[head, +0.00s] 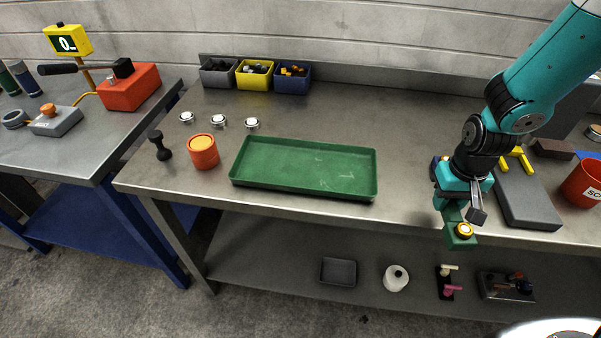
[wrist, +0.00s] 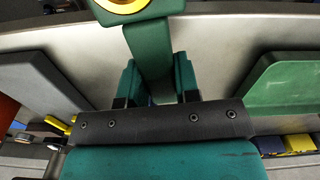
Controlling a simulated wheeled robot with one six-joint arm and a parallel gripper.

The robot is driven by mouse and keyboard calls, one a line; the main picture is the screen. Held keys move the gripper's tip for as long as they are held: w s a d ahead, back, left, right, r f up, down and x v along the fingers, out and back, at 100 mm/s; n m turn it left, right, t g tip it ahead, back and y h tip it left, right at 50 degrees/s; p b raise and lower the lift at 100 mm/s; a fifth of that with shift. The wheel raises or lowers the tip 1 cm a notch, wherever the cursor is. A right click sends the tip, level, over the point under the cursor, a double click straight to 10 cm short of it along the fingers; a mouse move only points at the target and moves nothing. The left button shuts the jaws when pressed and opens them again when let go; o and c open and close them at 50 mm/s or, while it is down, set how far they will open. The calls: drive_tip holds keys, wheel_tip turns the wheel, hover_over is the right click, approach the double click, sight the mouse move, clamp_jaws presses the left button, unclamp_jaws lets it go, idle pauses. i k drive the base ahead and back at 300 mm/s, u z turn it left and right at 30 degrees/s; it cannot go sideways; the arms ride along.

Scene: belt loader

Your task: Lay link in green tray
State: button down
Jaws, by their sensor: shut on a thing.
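The green tray (head: 305,170) lies flat on the workbench, empty. Its edge shows at the right of the wrist view (wrist: 285,92). The link is a green bar (head: 460,230) with a brass ring set in its end. My gripper (head: 455,203) is shut on it, to the right of the tray and at the bench's front edge. In the wrist view the link (wrist: 150,50) extends out from between the teal fingers (wrist: 157,88), and its ring end is cut off at the top.
A grey block (head: 527,195) with a yellow handle is right of my gripper. An orange cup (head: 203,152), a dark stamp-like tool (head: 159,146) and several silver discs (head: 219,121) are left of and behind the tray. Small bins (head: 254,76) stand at the back. Bench between gripper and tray is clear.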

sight(306, 168)
drive_tip(key=i, duration=1)
